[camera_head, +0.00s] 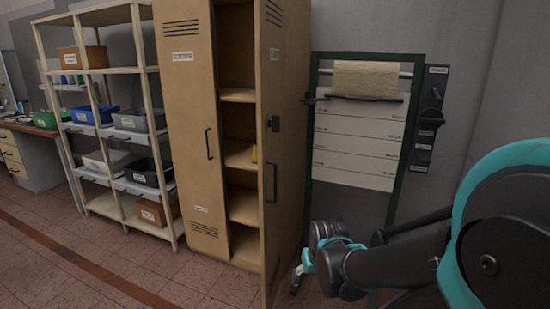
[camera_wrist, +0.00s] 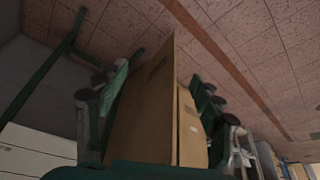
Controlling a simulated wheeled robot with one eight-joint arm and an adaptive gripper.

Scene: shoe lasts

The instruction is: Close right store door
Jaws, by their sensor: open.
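The tan store cabinet stands at the centre of the head view. Its left door (camera_head: 190,130) is shut. Its right door (camera_head: 272,120) stands open, swung out toward me, with a dark handle (camera_head: 270,182) on its outer face. My gripper (camera_head: 306,262) is low on the right of this door, close to its outer face. In the wrist view the tan door panel (camera_wrist: 150,115) shows between my two spread green fingers, one on each side in the picture. I cannot tell whether the fingers touch it. The jaws are open.
The cabinet's inner shelves (camera_head: 240,95) show through the opening. A shelving rack (camera_head: 140,70) with several bins stands to the left. A green-framed stand (camera_head: 398,190) with a paper roll (camera_head: 365,78) is right of the cabinet, behind my arm. The floor (camera_head: 90,260) in front is clear.

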